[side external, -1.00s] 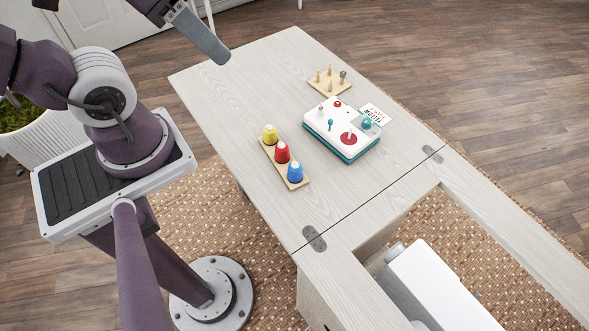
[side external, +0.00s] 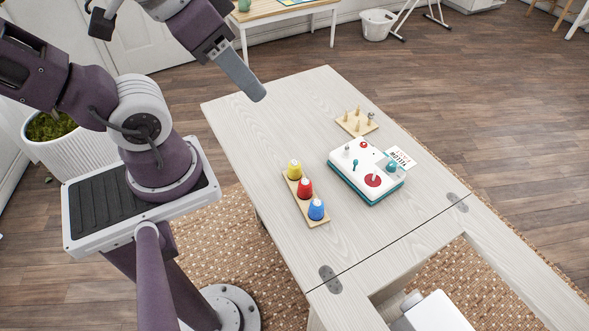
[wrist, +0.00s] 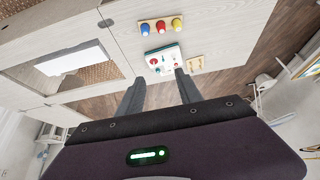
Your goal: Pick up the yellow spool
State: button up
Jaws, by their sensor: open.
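The yellow spool (side external: 294,169) stands upright at the far end of a narrow wooden rack on the table. A red spool (side external: 305,187) and a blue spool (side external: 316,209) stand beside it in the same row. In the wrist view the yellow spool (wrist: 177,23) is at the right end of the row, near the top. My gripper (side external: 258,95) is above the table's far left part, up and away from the spools. In the wrist view my gripper (wrist: 159,82) has its two fingers apart with nothing held between them.
A white and teal machine (side external: 367,170) with a red disc stands right of the rack. Behind it is a wooden peg board (side external: 357,123), and a printed card (side external: 400,158) lies beside the machine. The table (side external: 260,130) has bare room around the rack.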

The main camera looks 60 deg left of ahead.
jog(key=o, duration=0.3)
